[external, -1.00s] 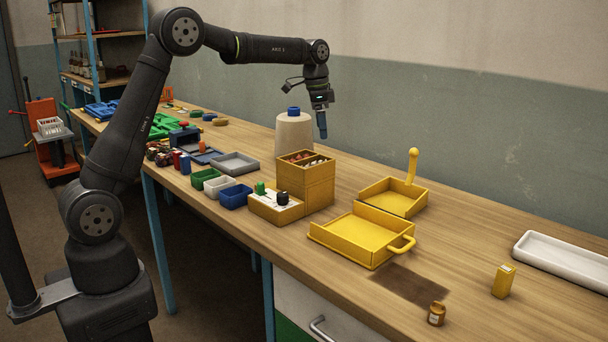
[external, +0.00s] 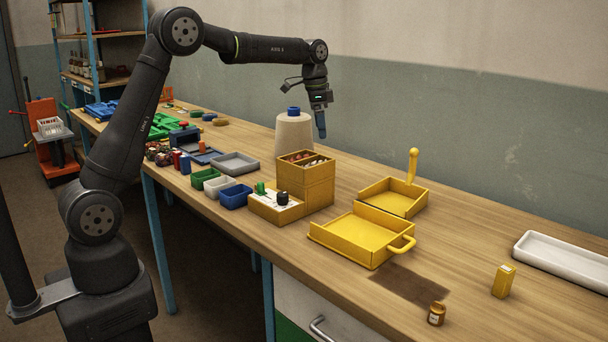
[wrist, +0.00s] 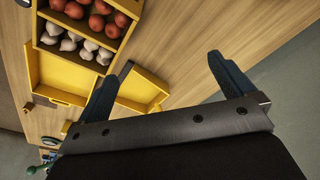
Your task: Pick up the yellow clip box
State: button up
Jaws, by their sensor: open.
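A small upright yellow box (external: 503,281), which looks like the clip box, stands near the right end of the bench in the external view. My gripper (external: 322,122) hangs over the bench at the back, beside the beige cone with a blue top (external: 293,132). It is far to the left of the yellow box. In the wrist view my gripper (wrist: 170,62) has its two dark blue fingers spread apart, with nothing between them.
A yellow two-compartment box (external: 306,190), a yellow handled tray (external: 362,238) and a yellow tray with an upright knob handle (external: 394,200) stand between. A small amber jar (external: 437,313) is left of the clip box. A white tray (external: 565,262) lies behind it. Bare wood surrounds it.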

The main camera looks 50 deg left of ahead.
jog(key=c, duration=0.9)
jog(key=shift+o, duration=0.2)
jog(key=w+d+m+h, duration=0.1)
jog(key=w+d+m, duration=0.2)
jog(key=d, duration=0.9)
jog(key=m+g+h, duration=0.2)
jog(key=m+h, duration=0.1)
jog(key=m, duration=0.6)
send_over(500, 274)
jog(key=w+a, duration=0.4)
jog(key=a, duration=0.4)
jog(key=f, duration=0.1)
jog(key=x, duration=1.2)
jog(key=shift+s+d+r, duration=0.15)
jog(key=shift+s, duration=0.1)
jog(key=shift+x, duration=2.95)
jog(key=shift+c, duration=0.2)
